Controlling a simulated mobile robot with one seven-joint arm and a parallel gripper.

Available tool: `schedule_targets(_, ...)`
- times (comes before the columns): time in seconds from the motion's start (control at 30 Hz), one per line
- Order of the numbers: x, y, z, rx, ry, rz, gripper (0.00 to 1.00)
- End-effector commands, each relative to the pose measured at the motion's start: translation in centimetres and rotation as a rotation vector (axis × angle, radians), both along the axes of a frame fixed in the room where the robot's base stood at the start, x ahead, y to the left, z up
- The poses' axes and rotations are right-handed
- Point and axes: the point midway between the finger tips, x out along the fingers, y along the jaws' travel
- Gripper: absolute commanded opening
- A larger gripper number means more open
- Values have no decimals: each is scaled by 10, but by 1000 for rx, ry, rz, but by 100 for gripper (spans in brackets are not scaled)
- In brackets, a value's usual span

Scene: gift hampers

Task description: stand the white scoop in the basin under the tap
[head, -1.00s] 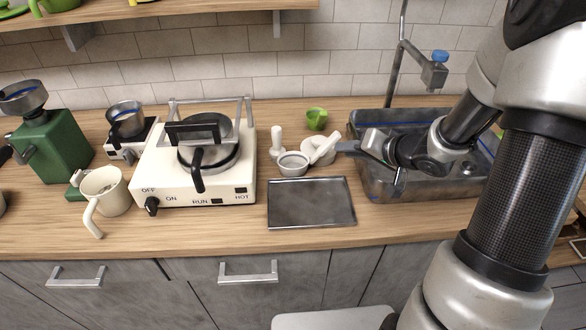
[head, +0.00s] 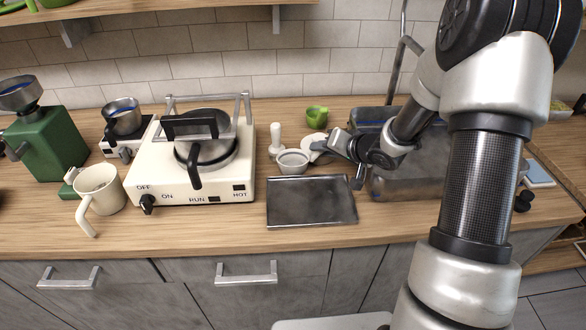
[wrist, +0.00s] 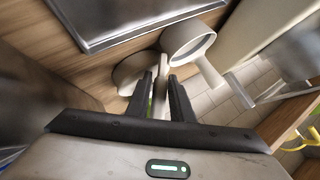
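The white scoop (head: 314,139) is on the counter left of the basin, largely hidden by my gripper in the head view. In the wrist view its pale handle (wrist: 161,86) stands between my two black fingers. My gripper (wrist: 160,78) looks open, with a finger on each side of the handle and narrow gaps beside it; contact is not clear. It also shows in the head view (head: 325,149). The grey metal basin (head: 405,184) is to the right, partly behind my arm. The tap's pipe (head: 399,55) rises behind it; its blue knob is hidden.
A white strainer cup (head: 292,161) and an upright white tamper (head: 276,140) stand close left of my gripper. A green cup (head: 317,115) is behind. A dark flat tray (head: 312,203) lies in front. A cream hotplate (head: 163,178) stands further left.

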Motion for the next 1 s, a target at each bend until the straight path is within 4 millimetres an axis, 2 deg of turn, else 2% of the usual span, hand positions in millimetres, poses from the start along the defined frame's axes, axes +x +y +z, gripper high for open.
schedule_targets(0.13, 0, 0, 1, 0, 0, 0, 19)
schedule_targets(0.23, 0, 0, 1, 0, 0, 0, 2)
schedule_targets(0.27, 0, 0, 1, 0, 0, 0, 0)
schedule_targets(0.6, 0, 0, 5, 1, -1, 0, 0)
schedule_targets(0.73, 0, 0, 24, 0, -3, 1, 0)
schedule_targets(1.0, 0, -1, 79, -1, -4, 0, 0)
